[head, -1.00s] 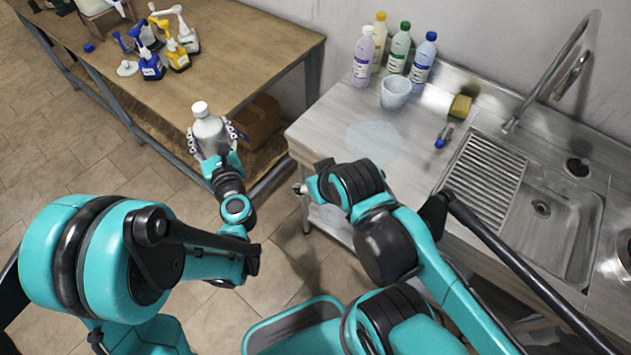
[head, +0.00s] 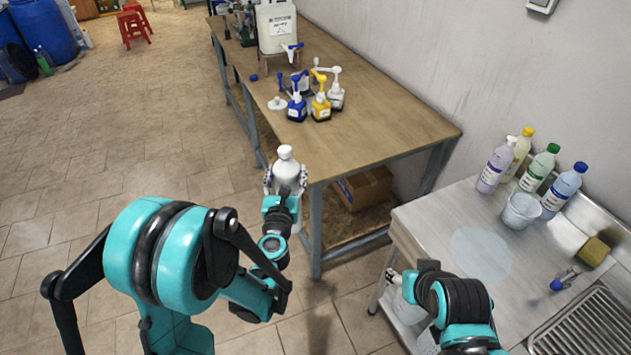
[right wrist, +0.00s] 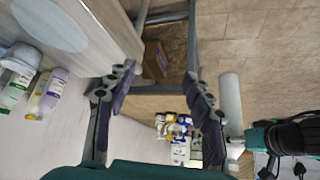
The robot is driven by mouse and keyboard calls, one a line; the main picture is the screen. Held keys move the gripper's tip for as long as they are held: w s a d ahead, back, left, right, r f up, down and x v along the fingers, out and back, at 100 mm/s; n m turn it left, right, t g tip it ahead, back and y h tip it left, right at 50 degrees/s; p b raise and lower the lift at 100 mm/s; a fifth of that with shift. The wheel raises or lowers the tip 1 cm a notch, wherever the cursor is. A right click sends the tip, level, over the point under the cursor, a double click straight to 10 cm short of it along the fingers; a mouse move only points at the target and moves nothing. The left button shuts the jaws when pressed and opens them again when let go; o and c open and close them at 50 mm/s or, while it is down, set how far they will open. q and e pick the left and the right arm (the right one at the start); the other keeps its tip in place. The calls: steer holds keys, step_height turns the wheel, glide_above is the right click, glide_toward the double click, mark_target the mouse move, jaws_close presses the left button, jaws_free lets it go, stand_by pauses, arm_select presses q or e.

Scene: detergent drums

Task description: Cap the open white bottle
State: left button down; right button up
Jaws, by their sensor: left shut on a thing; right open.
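A white-grey bottle (head: 289,176) is held upright by my left gripper (head: 285,185), which is shut around its body beside the near end of the wooden table. The bottle has a rounded white top (head: 285,152); I cannot tell whether this is a cap. A pale cylinder, apparently this bottle, shows at the right of the right wrist view (right wrist: 231,100). My right gripper (head: 391,277) is beside the left front of the metal counter. In the right wrist view its fingers (right wrist: 160,95) are apart with nothing between them. A small blue cap-like piece (head: 253,77) lies on the wooden table.
The wooden table (head: 390,118) holds several pump bottles (head: 320,106), a white pump piece (head: 277,104) and a white canister (head: 277,28). The metal counter (head: 440,215) holds several capped bottles (head: 541,168), a cup (head: 521,211) and a sponge (head: 594,251).

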arm_select(q)
steer(key=a, duration=0.6)
steer(key=shift+w+a, duration=0.3)
steer(key=shift+a, duration=0.05)
